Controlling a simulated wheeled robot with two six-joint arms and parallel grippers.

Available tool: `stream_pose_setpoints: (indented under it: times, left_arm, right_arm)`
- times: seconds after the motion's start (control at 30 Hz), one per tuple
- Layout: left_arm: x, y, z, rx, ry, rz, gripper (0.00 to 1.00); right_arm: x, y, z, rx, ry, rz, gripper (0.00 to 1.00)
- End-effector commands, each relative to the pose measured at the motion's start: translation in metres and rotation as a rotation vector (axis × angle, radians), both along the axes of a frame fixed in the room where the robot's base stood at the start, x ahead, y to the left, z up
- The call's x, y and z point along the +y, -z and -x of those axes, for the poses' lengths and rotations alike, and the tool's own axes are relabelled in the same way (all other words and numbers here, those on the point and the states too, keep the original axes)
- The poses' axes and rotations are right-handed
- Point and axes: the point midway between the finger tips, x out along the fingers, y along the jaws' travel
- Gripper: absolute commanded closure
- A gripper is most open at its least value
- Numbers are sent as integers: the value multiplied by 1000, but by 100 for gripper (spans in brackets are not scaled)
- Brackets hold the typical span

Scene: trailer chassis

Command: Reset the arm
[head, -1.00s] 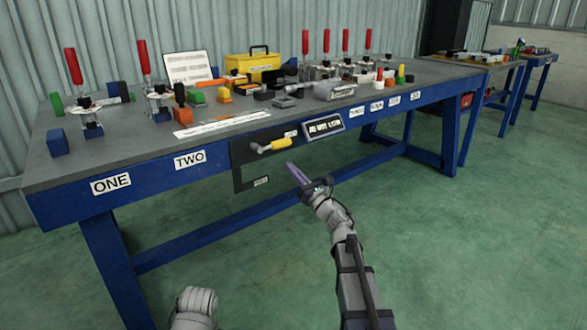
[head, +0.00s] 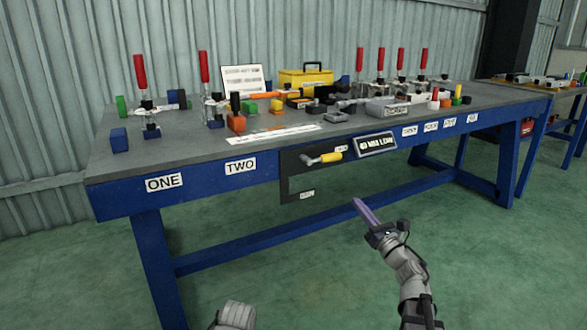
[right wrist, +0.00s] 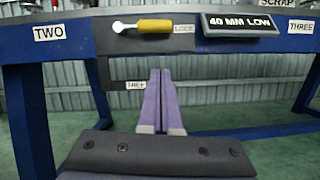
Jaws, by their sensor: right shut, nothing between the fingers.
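My right gripper (head: 366,213) is in front of the blue workbench, below its tabletop edge and apart from it. Its purple fingers are together and empty; they also show in the right wrist view (right wrist: 161,98). A lever with a yellow handle (head: 330,157) is mounted on a dark panel (head: 289,176) on the bench front, and the handle also shows in the right wrist view (right wrist: 155,26). The fingers do not touch the handle. A grey piece of my left arm shows at the bottom of the head view, but its gripper is not visible.
The blue workbench (head: 215,153) has labels and a "40 MM LOW" sign (head: 376,144) on its front. Red-handled clamps (head: 140,72), a yellow toolbox (head: 305,79) and several small parts stand on top. The green floor in front is clear. Another bench (head: 540,85) stands at the right.

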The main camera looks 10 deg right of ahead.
Motion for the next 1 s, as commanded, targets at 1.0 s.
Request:
stream_pose_setpoints:
  times: [1.0]
  left_arm:
    - [1, -127, 1, 4, 12, -3, 37]
  right_arm:
    - [191, 144, 158, 843, 1306, -2175, 100]
